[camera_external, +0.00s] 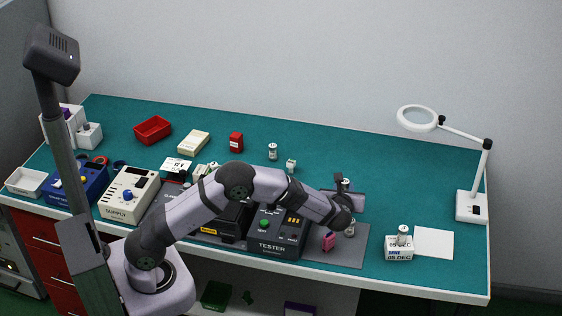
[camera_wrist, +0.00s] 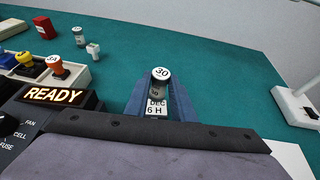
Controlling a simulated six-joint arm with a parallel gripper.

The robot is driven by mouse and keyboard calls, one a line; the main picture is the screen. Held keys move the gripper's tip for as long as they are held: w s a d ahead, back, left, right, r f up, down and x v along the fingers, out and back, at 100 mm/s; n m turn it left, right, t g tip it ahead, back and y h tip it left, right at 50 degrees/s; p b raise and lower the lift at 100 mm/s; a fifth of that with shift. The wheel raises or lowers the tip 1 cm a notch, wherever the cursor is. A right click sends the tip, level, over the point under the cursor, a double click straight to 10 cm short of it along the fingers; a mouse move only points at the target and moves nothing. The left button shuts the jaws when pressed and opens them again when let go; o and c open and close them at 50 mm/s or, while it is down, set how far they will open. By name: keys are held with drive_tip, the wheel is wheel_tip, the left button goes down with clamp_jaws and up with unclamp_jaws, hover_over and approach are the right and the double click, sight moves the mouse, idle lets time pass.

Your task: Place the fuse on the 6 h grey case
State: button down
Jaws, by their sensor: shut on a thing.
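My gripper (camera_external: 347,193) is at the right end of the tester, above the table. In the wrist view its two blue fingers (camera_wrist: 160,108) are shut around a grey canister (camera_wrist: 160,80) with a white cap reading 30. A white label reading DEC 6 H (camera_wrist: 157,109) shows just below the canister between the fingers; I cannot tell whether it is part of the same piece. The canister stands upright, and its lower end is hidden. Which piece is the fuse is not clear. Another small cylinder (camera_external: 350,229) shows under my gripper in the external view.
The tester (camera_external: 273,246) stands to the left, with a lit READY display (camera_wrist: 53,95). A pink piece (camera_external: 329,241) is close by. A white box marked 05 DEC (camera_external: 399,253) carries a canister (camera_external: 403,232). A white sheet (camera_external: 434,243) and lamp base (camera_external: 472,207) are farther right. The back right is clear.

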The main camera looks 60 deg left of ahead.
drive_tip(key=shift+f, duration=1.5)
drive_tip(key=shift+f, duration=0.2)
drive_tip(key=c, duration=1.5)
unclamp_jaws()
drive_tip(key=shift+r, duration=0.1)
drive_tip(key=shift+r+p, duration=0.2)
drive_tip(key=shift+p, duration=0.15)
drive_tip(key=b+v, duration=0.2)
drive_tip(key=v, duration=1)
drive_tip(key=shift+w+f+b, duration=0.1)
drive_tip(key=shift+b, duration=0.25)
